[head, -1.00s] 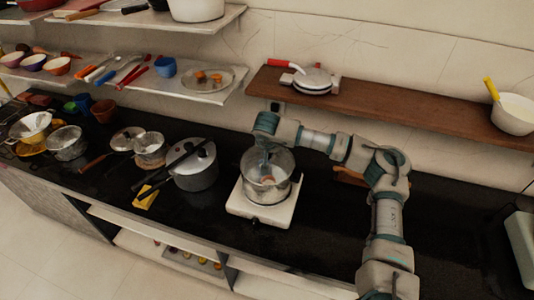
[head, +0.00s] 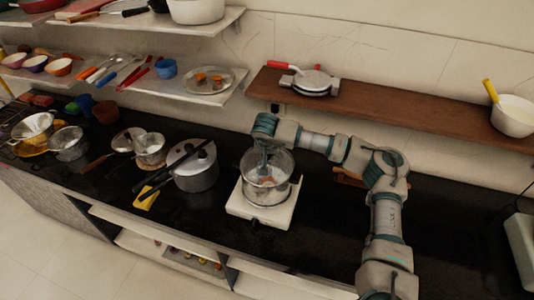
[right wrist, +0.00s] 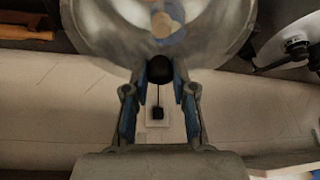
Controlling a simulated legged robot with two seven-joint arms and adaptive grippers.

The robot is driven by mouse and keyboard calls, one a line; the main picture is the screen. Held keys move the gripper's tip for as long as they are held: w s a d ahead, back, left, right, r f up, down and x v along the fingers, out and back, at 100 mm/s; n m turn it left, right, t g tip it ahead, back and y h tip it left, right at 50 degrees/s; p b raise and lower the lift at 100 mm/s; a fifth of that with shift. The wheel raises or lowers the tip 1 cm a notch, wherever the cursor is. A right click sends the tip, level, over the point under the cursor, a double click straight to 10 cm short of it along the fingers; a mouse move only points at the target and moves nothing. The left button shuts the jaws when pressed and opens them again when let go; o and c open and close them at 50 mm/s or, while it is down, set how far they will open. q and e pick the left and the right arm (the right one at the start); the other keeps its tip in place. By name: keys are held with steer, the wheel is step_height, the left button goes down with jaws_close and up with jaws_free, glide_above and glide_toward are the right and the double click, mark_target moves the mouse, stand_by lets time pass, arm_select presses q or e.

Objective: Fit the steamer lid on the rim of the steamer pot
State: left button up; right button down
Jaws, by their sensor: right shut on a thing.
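The steamer pot (head: 266,195) stands on a white burner; it is a metal pot, with something orange-brown showing inside. My right gripper (head: 264,169) points down over it. In the right wrist view my right gripper (right wrist: 160,78) is shut on a black knob. The round, see-through steamer lid (right wrist: 105,35) spreads beyond the knob, with a pale round piece and blue showing through it. In the head view the lid's outline merges with the pot's top, so I cannot tell whether it is seated on the rim. My left gripper is out of view.
A lidded pot (head: 196,172) with long dark handles stands close left of the white burner (head: 250,208). Several pans and bowls fill the counter's left end. A wooden shelf (head: 400,110) runs behind my arm. The dark counter right of the burner is mostly clear.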

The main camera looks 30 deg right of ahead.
steer(key=shift+d, duration=0.1)
steer(key=shift+a, duration=0.2)
steer(key=shift+a+f, duration=0.2)
steer(key=shift+f, duration=0.1)
steer(key=shift+d, duration=0.1)
stand_by(0.3)
steer(key=c, duration=0.9)
jaws_free()
steer(key=shift+o, duration=0.4)
steer(key=o, duration=0.5)
steer(key=shift+r, duration=0.1)
